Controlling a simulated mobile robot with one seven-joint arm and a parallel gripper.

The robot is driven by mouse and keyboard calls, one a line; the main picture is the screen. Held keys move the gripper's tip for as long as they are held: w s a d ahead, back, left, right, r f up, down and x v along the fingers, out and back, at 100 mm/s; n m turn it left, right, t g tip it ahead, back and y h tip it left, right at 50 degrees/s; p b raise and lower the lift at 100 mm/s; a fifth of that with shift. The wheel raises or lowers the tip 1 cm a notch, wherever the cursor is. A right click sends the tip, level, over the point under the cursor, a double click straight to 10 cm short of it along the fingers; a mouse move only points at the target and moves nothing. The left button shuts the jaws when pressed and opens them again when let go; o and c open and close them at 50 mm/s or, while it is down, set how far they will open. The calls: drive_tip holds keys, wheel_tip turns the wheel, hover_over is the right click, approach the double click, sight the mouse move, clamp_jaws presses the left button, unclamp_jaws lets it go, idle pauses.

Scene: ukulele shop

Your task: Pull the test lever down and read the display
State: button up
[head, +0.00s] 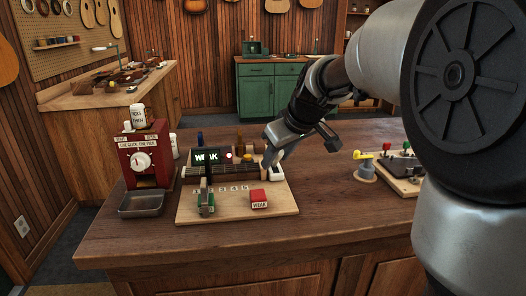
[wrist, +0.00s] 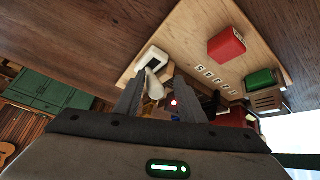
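The tester stands on a pale wooden board (head: 235,213) on the workbench. Its dark display (head: 208,156) shows "WEAK" in light letters, with a small red light (head: 229,155) beside it. My gripper (head: 270,156) is at the right end of the tester, pointing down, beside a white block (head: 276,173). In the wrist view the fingers of my gripper (wrist: 160,96) are apart. A pale, cream-coloured piece (wrist: 153,85), possibly the lever's handle, shows between them near the white block (wrist: 152,60). I cannot tell whether the fingers touch it.
A red block labelled "WEAK" (head: 259,199) and a green block (head: 206,202) are on the board's front, by a row of numbers. A red dispenser (head: 145,155) with a metal tray (head: 141,204) stands left. Another board (head: 398,178) with coloured knobs lies right. The bench front is clear.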

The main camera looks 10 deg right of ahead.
drive_tip(key=shift+d+r, duration=0.15)
drive_tip(key=shift+s+d+r, duration=0.1)
drive_tip(key=shift+r, duration=0.3)
drive_tip(key=p+v, duration=0.3)
drive_tip(key=v, duration=1.3)
drive_tip(key=shift+s+p, duration=0.3)
drive_tip(key=shift+s, duration=0.05)
drive_tip(key=s+a+f+m+g+h, duration=0.1)
drive_tip(key=s+f+m, duration=0.2)
drive_tip(key=s+f, duration=0.5)
drive_tip(key=s+a+f+m+h, duration=0.1)
drive_tip(key=s+a+f+m, duration=0.15)
drive_tip(key=s+f, duration=0.6)
wheel_tip(320, 180, up, 23)
drive_tip(key=s+p, duration=0.2)
drive_tip(key=p, duration=1.8)
drive_tip(key=shift+s+d, duration=0.25)
drive_tip(key=shift+d, duration=0.2)
